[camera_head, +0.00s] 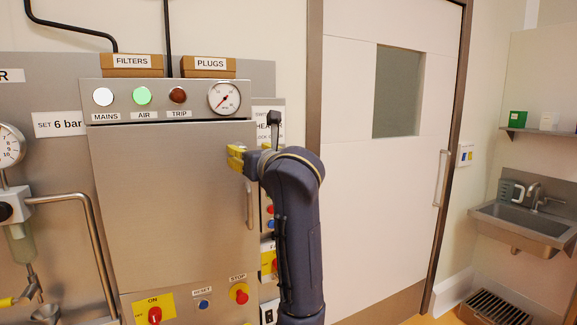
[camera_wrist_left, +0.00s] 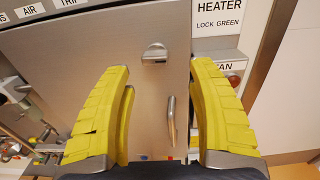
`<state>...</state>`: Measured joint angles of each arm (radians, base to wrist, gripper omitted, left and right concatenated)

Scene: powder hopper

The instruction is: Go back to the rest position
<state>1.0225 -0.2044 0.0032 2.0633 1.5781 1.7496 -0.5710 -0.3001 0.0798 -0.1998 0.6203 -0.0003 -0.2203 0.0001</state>
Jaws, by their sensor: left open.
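My left gripper (camera_head: 237,158) is raised in front of the upper right part of a closed steel cabinet door (camera_head: 165,210). In the left wrist view the yellow fingers of the gripper (camera_wrist_left: 160,68) are spread wide with nothing between them. Beyond them are a round latch knob (camera_wrist_left: 155,53) and a vertical door handle (camera_wrist_left: 171,120). The handle also shows in the head view (camera_head: 250,205), just below the gripper. The gripper appears apart from both. The knob is hidden behind the gripper in the head view. My right gripper is not in view.
The cabinet carries lamps, a pressure gauge (camera_head: 224,98), a red stop button (camera_head: 239,293) and boxes on top. Pipes and a gauge (camera_head: 10,146) are at the left. A white door (camera_head: 390,180) and a sink (camera_head: 525,220) are to the right.

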